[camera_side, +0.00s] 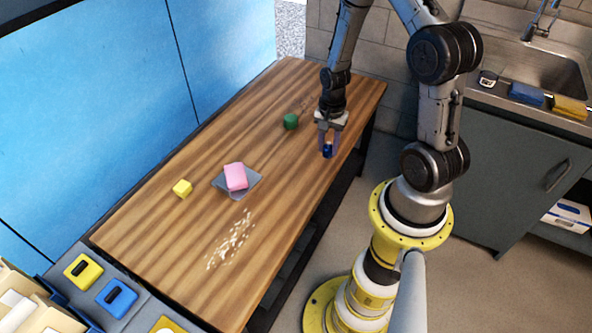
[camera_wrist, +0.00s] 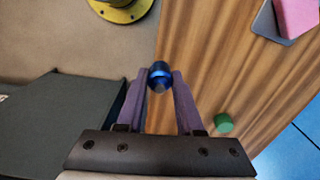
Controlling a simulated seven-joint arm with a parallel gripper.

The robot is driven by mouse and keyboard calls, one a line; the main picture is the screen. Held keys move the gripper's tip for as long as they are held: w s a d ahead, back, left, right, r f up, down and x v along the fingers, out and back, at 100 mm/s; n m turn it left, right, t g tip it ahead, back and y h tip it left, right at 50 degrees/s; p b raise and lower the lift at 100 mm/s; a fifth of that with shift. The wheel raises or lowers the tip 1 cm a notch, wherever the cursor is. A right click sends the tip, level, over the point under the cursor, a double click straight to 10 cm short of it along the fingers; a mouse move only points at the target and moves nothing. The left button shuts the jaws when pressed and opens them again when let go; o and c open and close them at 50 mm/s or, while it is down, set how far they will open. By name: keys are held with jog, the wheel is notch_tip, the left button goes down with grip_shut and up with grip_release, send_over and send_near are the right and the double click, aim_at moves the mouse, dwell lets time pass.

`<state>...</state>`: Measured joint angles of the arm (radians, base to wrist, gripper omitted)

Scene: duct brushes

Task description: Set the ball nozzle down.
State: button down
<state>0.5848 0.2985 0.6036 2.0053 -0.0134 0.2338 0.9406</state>
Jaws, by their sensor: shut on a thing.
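My gripper (camera_side: 327,141) is shut on a small blue rounded piece, the ball nozzle (camera_side: 327,151), near the right long edge of the wooden table (camera_side: 210,222). In the wrist view the nozzle (camera_wrist: 160,75) sits between the two purple-grey fingertips, dark blue with a greyish lower end. I cannot tell for sure whether it touches the table or hangs just above it.
A green piece (camera_side: 291,121) stands to the left of my gripper. Pale crumbs (camera_side: 232,240) lie on the nearer tabletop. Bare wood lies between these.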

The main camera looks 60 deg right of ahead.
jog(key=shift+s+a+f+m, duration=0.1)
jog(key=shift+s+a+m, duration=0.2)
jog(key=shift+m, duration=0.5)
jog(key=s+a+n, duration=0.1)
jog(key=s+a, duration=0.1)
jog(key=a, duration=0.8)
jog(key=s+a+n, duration=0.2)
jog(key=a, duration=0.8)
jog(key=w+f, duration=0.3)
jog(key=w, duration=0.1)
jog(key=w+a+f, duration=0.1)
jog(key=w+f, duration=0.2)
jog(key=w, duration=0.2)
jog(key=w+f, duration=0.3)
jog(key=w, duration=0.1)
jog(key=shift+w+a, duration=0.35)
jog(key=shift+w+f, duration=0.25)
jog(key=shift+f, duration=1.5)
jog(key=shift+f, duration=0.2)
